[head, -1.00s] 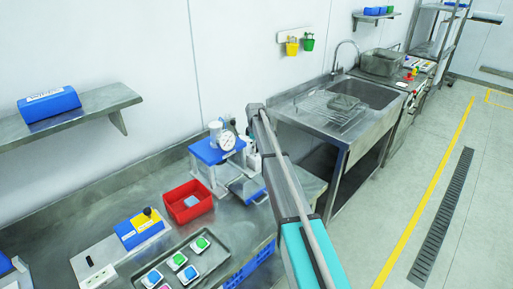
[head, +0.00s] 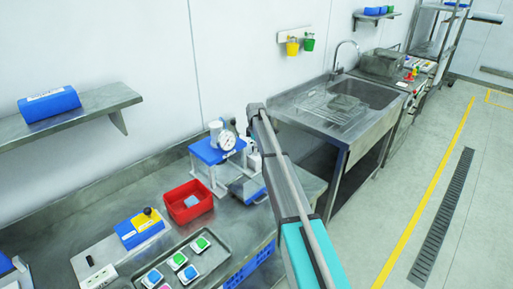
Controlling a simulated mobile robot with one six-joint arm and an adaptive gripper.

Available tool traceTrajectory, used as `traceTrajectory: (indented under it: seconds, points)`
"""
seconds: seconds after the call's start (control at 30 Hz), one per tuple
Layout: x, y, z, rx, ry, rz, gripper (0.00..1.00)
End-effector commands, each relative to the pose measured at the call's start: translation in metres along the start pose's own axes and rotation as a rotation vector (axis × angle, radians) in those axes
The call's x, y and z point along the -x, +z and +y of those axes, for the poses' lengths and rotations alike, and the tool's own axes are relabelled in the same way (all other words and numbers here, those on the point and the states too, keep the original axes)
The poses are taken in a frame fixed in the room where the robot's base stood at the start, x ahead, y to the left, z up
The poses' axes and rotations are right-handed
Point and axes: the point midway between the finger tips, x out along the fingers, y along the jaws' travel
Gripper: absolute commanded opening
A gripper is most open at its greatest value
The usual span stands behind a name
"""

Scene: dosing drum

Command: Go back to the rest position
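My arm reaches up from the lower right of the head view and crosses in front of the steel bench. The arm hides its own far end, and I see no gripper fingers. The top of the visible arm is beside a blue press-like device with a round dial (head: 217,150). No object is visibly held.
A red bin (head: 179,211) with a pale blue item and a tray (head: 222,261) of several coloured-top containers are on the bench. A blue-and-yellow device (head: 139,229) is at left. A sink (head: 370,93) stands behind at right. The floor at right (head: 400,190) is clear.

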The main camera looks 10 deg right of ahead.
Motion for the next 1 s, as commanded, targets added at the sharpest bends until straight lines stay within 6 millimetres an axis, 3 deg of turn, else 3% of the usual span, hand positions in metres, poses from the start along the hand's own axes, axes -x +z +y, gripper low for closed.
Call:
traceTrajectory:
  seconds: [0.03,0.17,0.2,0.67,1.0]
  points:
    - [0.0,0.002,0.003,-0.001,0.006,-0.003,0.62]
    - [0.0,0.002,0.002,-0.002,0.004,-0.002,0.87]
    - [0.0,0.002,0.002,-0.002,0.004,-0.002,0.87]
    - [0.004,0.001,0.001,-0.002,0.001,0.0,0.87]
    - [0.04,0.0,0.001,-0.002,0.001,0.0,0.87]
